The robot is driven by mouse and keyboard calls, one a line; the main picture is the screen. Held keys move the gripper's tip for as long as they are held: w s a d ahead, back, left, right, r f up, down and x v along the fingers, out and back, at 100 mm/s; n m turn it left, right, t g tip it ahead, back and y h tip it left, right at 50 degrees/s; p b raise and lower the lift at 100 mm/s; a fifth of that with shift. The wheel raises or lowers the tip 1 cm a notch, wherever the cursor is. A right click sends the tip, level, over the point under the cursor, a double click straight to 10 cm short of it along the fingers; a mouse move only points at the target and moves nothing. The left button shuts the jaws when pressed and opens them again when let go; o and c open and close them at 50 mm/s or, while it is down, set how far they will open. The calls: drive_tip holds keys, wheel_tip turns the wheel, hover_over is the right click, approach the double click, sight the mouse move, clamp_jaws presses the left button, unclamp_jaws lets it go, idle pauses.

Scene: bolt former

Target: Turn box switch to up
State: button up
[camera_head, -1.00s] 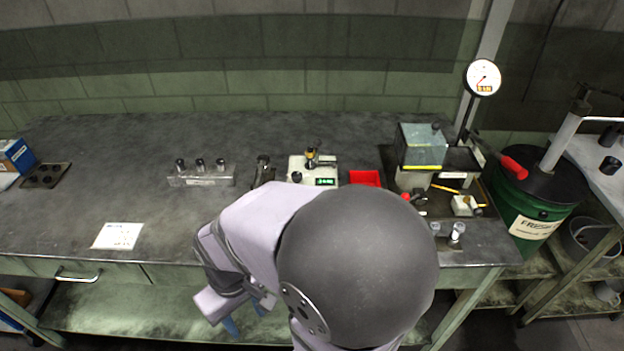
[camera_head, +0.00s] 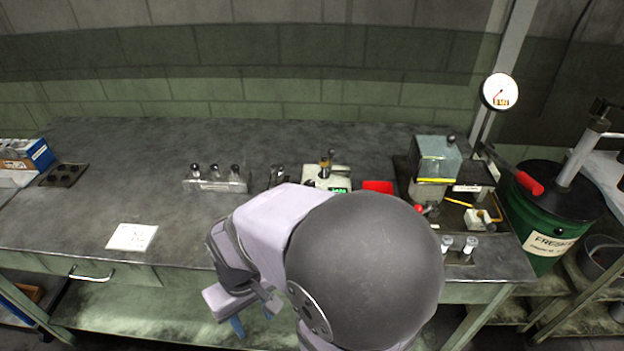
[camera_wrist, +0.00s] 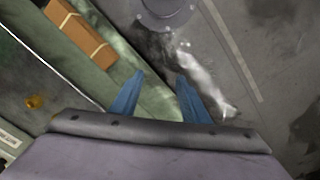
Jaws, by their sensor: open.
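I cannot make out for sure which part is the box switch. A small cream box (camera_head: 480,218) with yellow parts sits on the dark tray at the right end of the bench. A cream instrument box (camera_head: 327,180) with a green display stands at the back middle, partly hidden by my arm. My gripper (camera_head: 253,319) hangs low in front of the bench, away from both boxes. In the wrist view my gripper (camera_wrist: 161,78) has its blue fingers apart with nothing between them, pointing at the floor and lower shelf.
A bench press (camera_head: 436,165) with a red-handled lever (camera_head: 529,183) and a gauge (camera_head: 499,92) stand at the right. A green drum (camera_head: 548,235) is beyond the bench end. A red tray (camera_head: 378,187) lies mid-bench. The left bench top is mostly clear.

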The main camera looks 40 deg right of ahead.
drive_tip(key=w+d+r+m+p, duration=0.2)
drive_tip(key=w+d+r+m, duration=0.1)
drive_tip(key=w+d+m, duration=0.1)
drive_tip(key=w+d+r+m+y+p, duration=0.1)
drive_tip(key=w+d+r+m+p, duration=0.2)
drive_tip(key=w+d+m, duration=0.2)
drive_tip(key=w+d+r+m+y+p, duration=0.1)
drive_tip(key=w+d+r+m+p, duration=0.1)
drive_tip(key=w+d+r+m, duration=0.1)
drive_tip(key=shift+w+d+r+m+t, duration=0.15)
drive_tip(key=shift+w+d+m, duration=0.3)
drive_tip(key=shift+d+m, duration=0.15)
drive_tip(key=shift+w+d+r+m+t, duration=0.15)
drive_tip(key=shift+w+d+m, duration=0.35)
drive_tip(key=shift+d, duration=0.1)
drive_tip(key=w+d+r+m+p, duration=0.25)
drive_tip(key=d+m, duration=0.25)
drive_tip(key=d, duration=0.3)
drive_tip(key=m+t+y+p, duration=0.1)
drive_tip(key=m+t+p, duration=0.2)
drive_tip(key=m, duration=0.4)
approach(311, 183)
drive_tip(key=shift+p+x, duration=1.2)
drive_tip(key=shift+x, duration=2.9)
drive_tip(key=c, duration=1.1)
drive_tip(key=shift+o, duration=0.2)
